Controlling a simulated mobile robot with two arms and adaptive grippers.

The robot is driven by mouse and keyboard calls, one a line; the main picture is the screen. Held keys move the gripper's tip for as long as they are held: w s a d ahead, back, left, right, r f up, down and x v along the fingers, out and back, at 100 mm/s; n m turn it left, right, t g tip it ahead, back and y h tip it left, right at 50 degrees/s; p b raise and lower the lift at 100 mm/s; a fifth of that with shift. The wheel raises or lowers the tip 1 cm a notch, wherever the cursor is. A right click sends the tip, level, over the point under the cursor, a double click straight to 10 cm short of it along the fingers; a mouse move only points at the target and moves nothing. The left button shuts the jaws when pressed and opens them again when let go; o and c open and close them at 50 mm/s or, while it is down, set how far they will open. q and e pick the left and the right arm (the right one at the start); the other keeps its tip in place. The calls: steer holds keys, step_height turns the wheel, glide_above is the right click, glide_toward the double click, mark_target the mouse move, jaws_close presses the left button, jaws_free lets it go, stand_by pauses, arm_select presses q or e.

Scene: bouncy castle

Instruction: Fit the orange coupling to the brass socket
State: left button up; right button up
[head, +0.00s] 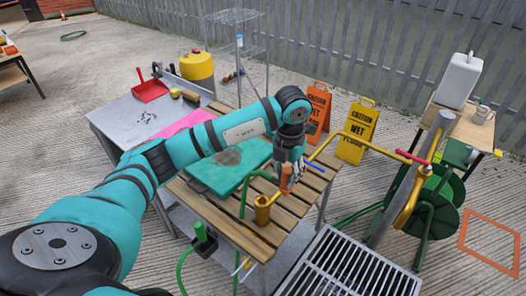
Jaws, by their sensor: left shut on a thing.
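My left gripper (289,172) hangs over the slatted wooden table and is shut on the orange coupling (286,184). The coupling is upright, and the fingers partly hide its upper part. The brass socket (262,211) stands on the slats just left of and below the coupling in the picture. The two appear apart, though the exact gap is hard to tell. A green hose (246,190) arches up from beside the socket toward the coupling; where it ends is hard to see. My right gripper is out of view.
A teal mat or board (210,178) lies left of the gripper. A blue rod (314,166) lies on the slats to the right. A yellow pipe (352,140) runs toward a green hose reel (437,200). A metal grate (350,265) is in front.

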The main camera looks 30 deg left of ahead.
arm_select(q)
steer(key=a+n, duration=0.1)
steer(key=n, duration=0.1)
steer(key=a+n+p, duration=0.1)
steer(key=n, duration=0.2)
steer(key=a+n+p, duration=0.1)
steer(key=n, duration=0.1)
steer(key=shift+w+a+r, duration=0.15)
steer(key=shift+a+r, duration=0.05)
steer(key=shift+r, duration=0.15)
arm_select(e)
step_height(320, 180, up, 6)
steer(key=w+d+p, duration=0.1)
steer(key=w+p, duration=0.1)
arm_select(q)
steer(key=a+f+n+b, duration=0.3)
steer(key=f+n+b, duration=0.1)
steer(key=f+n, duration=0.3)
steer(key=shift+s+a+n, duration=0.35)
steer(key=shift+s+n, duration=0.1)
steer(key=shift+n, duration=0.15)
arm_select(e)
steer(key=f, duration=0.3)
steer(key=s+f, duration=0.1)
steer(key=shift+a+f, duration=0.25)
arm_select(q)
steer(key=shift+f, duration=0.1)
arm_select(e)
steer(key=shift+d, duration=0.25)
